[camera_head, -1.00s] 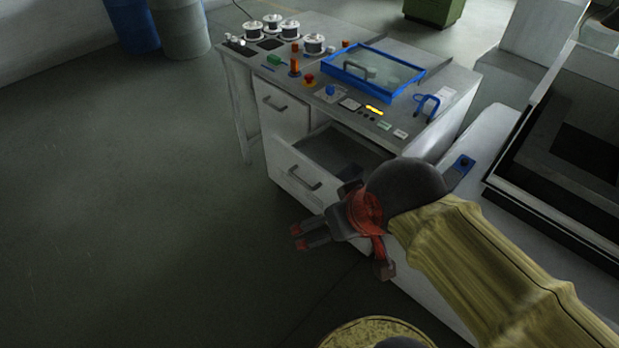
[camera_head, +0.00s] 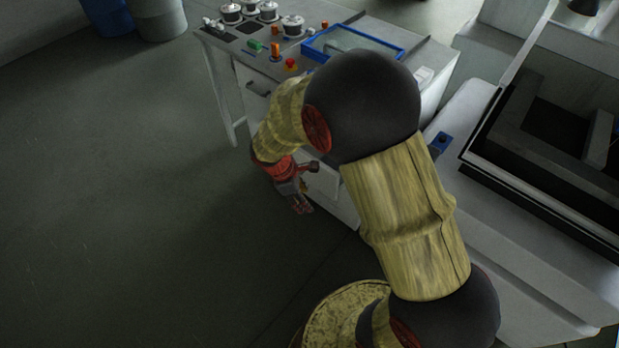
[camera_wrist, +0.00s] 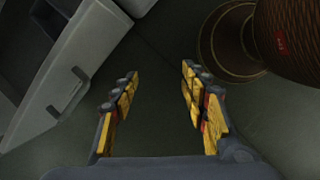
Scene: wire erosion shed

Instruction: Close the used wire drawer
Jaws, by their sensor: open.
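The open lower drawer of the white cabinet, apparently the used wire drawer, is mostly hidden behind my arm in the head view; part of its pale front (camera_head: 337,188) shows. In the wrist view its front (camera_wrist: 88,48) runs diagonally at the left, with a grey bar handle (camera_wrist: 68,92) and a dark interior behind it. My gripper (camera_head: 301,204) points down over the floor in front of the cabinet. In the wrist view my gripper (camera_wrist: 158,88) has its yellow-padded fingers spread, nothing between them. The left finger is beside the drawer front, apparently apart from it.
The upper drawer (camera_head: 257,86) is shut. A large machine (camera_head: 550,130) stands at the right. The floor (camera_head: 110,190) at the left is clear; drums (camera_head: 157,18) stand far back.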

